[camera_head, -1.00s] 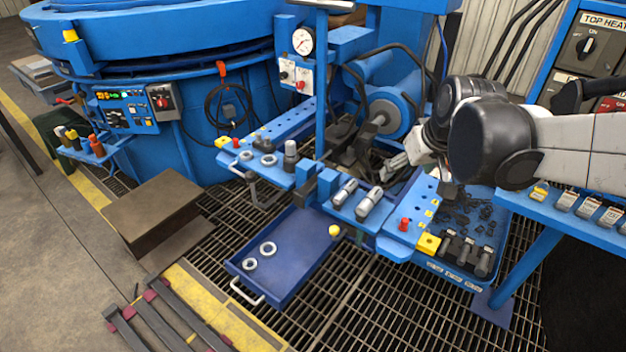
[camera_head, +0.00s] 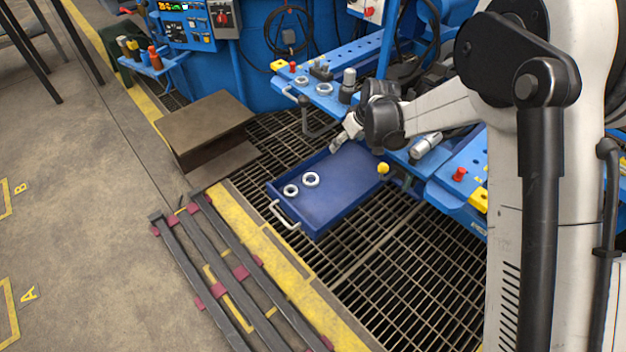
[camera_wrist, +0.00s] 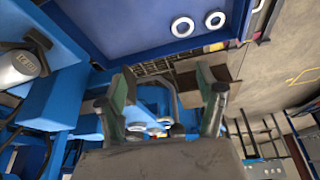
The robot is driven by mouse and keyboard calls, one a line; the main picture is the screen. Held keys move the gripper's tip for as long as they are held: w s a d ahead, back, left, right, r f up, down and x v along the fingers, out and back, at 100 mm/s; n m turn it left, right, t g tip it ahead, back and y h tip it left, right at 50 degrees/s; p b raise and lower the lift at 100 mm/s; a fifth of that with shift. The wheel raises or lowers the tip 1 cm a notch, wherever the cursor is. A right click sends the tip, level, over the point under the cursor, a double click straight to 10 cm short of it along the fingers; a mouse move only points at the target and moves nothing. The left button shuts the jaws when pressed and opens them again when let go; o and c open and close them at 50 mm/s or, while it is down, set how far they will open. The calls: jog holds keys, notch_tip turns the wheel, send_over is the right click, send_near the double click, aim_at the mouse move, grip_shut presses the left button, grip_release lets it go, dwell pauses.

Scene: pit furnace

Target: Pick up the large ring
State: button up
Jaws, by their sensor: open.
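Two pale metal rings lie apart in a shallow blue drawer tray (camera_head: 340,205). The larger ring (camera_head: 311,180) is nearer the tray's middle; the smaller ring (camera_head: 290,190) lies beside it, near the handle end. Both show at the top of the wrist view, the larger ring (camera_wrist: 182,27) left of the smaller ring (camera_wrist: 215,20). My gripper (camera_head: 337,143) is above the tray's back edge, up and right of the rings in the head view. In the wrist view my gripper (camera_wrist: 163,78) has its fingers wide apart with nothing between them.
Two more rings (camera_head: 302,81) (camera_head: 324,89) sit on the blue bench behind the tray. A yellow ball-shaped knob (camera_head: 383,168) is at the tray's right side. A brown block (camera_head: 205,125) stands left. Dark bars (camera_head: 200,265) lie in front. Grating surrounds the tray.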

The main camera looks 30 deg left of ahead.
jog(key=s+a+f+n+b, duration=0.1)
jog(key=s+a+f+n, duration=0.1)
jog(key=a+f, duration=0.7)
jog(key=b, duration=0.3)
send_near(310, 181)
jog(key=shift+w+a+f+g, duration=0.1)
jog(key=shift+w+f+g, duration=0.3)
jog(key=shift+w, duration=0.15)
jog(key=shift+b+x, duration=1.2)
jog(key=shift+x, duration=1.95)
jog(key=shift+r, duration=0.15)
jog(key=c, duration=1.4)
jog(key=shift+r, duration=0.1)
